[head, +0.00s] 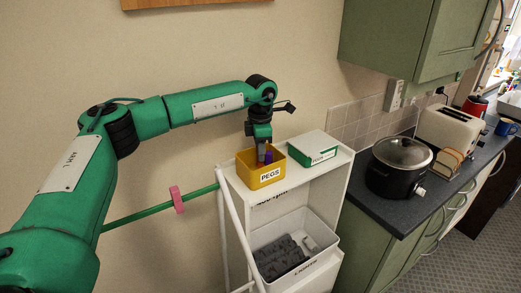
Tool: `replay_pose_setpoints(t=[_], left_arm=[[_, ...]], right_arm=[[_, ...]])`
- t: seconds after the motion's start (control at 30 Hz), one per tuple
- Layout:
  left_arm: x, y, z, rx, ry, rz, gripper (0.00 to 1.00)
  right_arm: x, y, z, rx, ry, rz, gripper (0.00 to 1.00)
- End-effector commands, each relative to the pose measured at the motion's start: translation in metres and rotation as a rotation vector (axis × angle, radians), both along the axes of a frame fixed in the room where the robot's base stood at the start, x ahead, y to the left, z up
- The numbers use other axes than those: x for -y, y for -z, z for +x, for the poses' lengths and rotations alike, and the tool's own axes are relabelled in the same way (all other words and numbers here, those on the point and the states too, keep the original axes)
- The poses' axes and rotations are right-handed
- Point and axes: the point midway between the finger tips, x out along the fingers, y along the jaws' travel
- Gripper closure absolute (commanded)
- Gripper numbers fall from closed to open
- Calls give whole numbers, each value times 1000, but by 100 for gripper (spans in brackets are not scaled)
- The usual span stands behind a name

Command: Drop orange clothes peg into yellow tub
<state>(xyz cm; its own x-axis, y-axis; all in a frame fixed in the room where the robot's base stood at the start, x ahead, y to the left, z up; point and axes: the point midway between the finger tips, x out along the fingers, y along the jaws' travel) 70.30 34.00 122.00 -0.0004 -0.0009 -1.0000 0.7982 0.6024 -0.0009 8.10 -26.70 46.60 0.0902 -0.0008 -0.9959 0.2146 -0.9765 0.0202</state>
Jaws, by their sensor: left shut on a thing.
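The yellow tub (247,174), labelled PEGS, stands on the left part of the white shelf unit's top. My left gripper (263,156) points down into its opening, with the fingertips at about rim level or just below. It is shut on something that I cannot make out. A small purple thing (269,157) shows right beside the fingers in the tub; I cannot tell whether it is held or lies there. I see no orange clothes peg. My right gripper is not in view.
A green and white box (314,148) sits right of the tub. A lower bin (322,238) holds dark grey things. A pink piece (177,200) is on a green rod (140,215) at left. A black pot (400,168) and toaster (446,127) stand on the counter.

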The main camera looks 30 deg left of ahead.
Motion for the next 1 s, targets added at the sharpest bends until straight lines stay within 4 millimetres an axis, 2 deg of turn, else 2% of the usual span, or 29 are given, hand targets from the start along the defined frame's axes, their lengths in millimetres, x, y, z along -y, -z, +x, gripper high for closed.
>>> replay_pose_setpoints(t=[0.1, 0.13, 0.23, 0.53, 0.7, 0.77, 1.0], left_arm=[[0, 1, 0, 0, 0, 0, 100], [0, 1, 0, 0, 0, 0, 77], [0, 1, 0, 0, 0, 0, 58], [0, 0, 0, 0, 0, 0, 57], [0, -16, 0, 1, 0, 0, 57], [0, -19, 1, 6, 0, -1, 57], [1, -75, 1, 5, 0, -1, 57]], right_arm=[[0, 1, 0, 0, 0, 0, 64], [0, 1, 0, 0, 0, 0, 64], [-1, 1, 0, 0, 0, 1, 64], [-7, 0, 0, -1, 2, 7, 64], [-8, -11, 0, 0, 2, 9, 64], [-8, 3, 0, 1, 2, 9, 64], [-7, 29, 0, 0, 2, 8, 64]])
